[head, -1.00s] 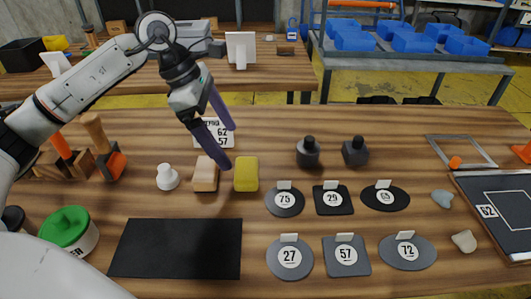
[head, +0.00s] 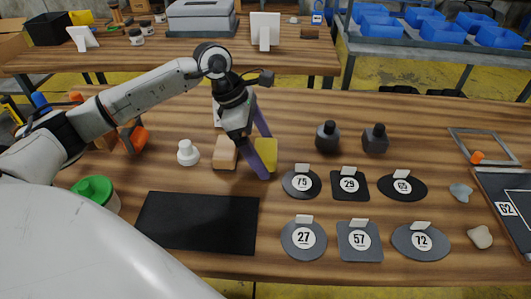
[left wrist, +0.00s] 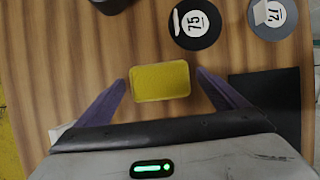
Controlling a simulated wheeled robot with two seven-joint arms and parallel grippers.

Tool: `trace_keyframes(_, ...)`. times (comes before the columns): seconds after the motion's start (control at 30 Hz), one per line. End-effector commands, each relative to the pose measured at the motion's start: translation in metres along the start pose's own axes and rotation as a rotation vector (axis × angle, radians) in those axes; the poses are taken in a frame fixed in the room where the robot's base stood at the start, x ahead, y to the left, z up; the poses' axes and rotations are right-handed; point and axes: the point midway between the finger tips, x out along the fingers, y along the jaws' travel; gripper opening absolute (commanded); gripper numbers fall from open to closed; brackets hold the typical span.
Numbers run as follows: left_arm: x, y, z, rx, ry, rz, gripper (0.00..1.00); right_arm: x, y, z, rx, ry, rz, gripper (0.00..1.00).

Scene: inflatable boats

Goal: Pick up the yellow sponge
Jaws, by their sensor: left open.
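The yellow sponge (head: 268,152) lies on the wooden table, just right of a tan block (head: 225,152). In the left wrist view the sponge (left wrist: 160,81) lies flat between and slightly ahead of the two purple fingertips. My left gripper (head: 266,155) is open and empty, reaching down over the sponge. One finger partly hides the sponge's left side in the head view. In the left wrist view the open gripper (left wrist: 161,88) has a gap on both sides of the sponge. My right gripper is not in view.
A white knob-like piece (head: 188,152) stands left of the tan block. A black mat (head: 198,222) lies in front. Numbered dark plates, such as one marked 75 (head: 301,183), lie to the right. Two dark weights (head: 327,136) stand behind the plates.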

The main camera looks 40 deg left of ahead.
Motion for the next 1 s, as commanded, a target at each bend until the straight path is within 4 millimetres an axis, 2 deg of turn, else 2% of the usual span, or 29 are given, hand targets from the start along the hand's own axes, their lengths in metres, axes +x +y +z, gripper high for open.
trace_keyframes(0.07,0.000,0.000,0.000,0.000,0.000,0.000,0.92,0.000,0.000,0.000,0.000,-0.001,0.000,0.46)
trace_keyframes(0.1,-0.001,0.000,0.000,0.000,0.000,0.000,0.89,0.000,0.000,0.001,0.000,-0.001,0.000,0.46)
trace_keyframes(0.33,-0.001,0.000,0.000,0.000,0.000,0.000,0.50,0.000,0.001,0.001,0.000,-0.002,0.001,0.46)
trace_keyframes(0.37,-0.001,0.000,0.000,0.000,0.000,0.000,0.48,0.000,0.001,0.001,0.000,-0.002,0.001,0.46)
trace_keyframes(0.67,-0.007,0.001,0.003,0.001,-0.001,0.002,0.48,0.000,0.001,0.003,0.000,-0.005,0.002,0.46)
trace_keyframes(0.77,-0.021,0.001,0.009,0.002,-0.002,0.004,0.48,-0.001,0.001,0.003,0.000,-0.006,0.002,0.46)
trace_keyframes(1.0,-0.067,0.001,0.028,0.002,-0.003,0.004,0.48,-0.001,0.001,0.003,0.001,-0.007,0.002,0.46)
